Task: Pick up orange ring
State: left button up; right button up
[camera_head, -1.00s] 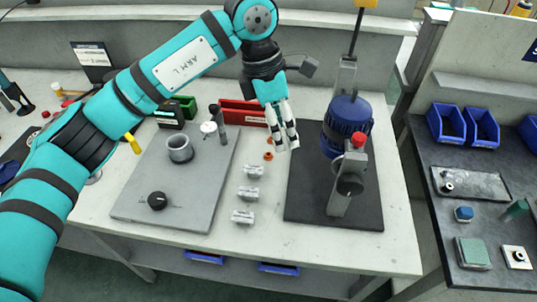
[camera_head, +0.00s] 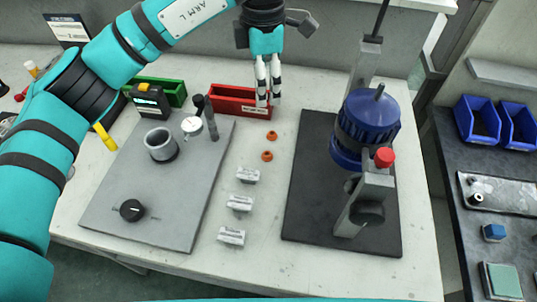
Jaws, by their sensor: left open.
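Two small orange rings lie on the white table between the grey plate and the black mat. The farther orange ring (camera_head: 271,135) is just in front of the red bin, and the nearer orange ring (camera_head: 267,156) is a little closer to me. My left gripper (camera_head: 268,103) is open, with its white-tipped fingers pointing down and nothing seen between them. It is in front of the red bin in the picture, above and beyond the rings, and touches neither. My right gripper is not in view.
A red bin (camera_head: 232,101) and a green bin (camera_head: 170,91) stand at the back. Several white labelled blocks (camera_head: 240,203) line the table nearer me. A blue pump (camera_head: 367,125) on a black mat (camera_head: 312,205) stands right. The grey plate (camera_head: 120,180) carries a cup and knob.

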pick_arm(q)
notch_tip(320, 180, down, 4)
jog(key=b, duration=0.3)
send_over(267, 151)
jog(key=f, duration=1.2)
jog(key=shift+s+a+p, duration=0.2)
jog(key=shift+s+p, duration=0.15)
jog(key=shift+p, duration=0.05)
jog(key=shift+d+f+p, duration=0.2)
jog(key=shift+f+p, duration=0.35)
jog(key=shift+f, duration=2.45)
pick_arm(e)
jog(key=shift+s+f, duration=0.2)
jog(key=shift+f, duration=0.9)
pick_arm(q)
jog(key=shift+c, duration=0.3)
jog(key=c, duration=0.7)
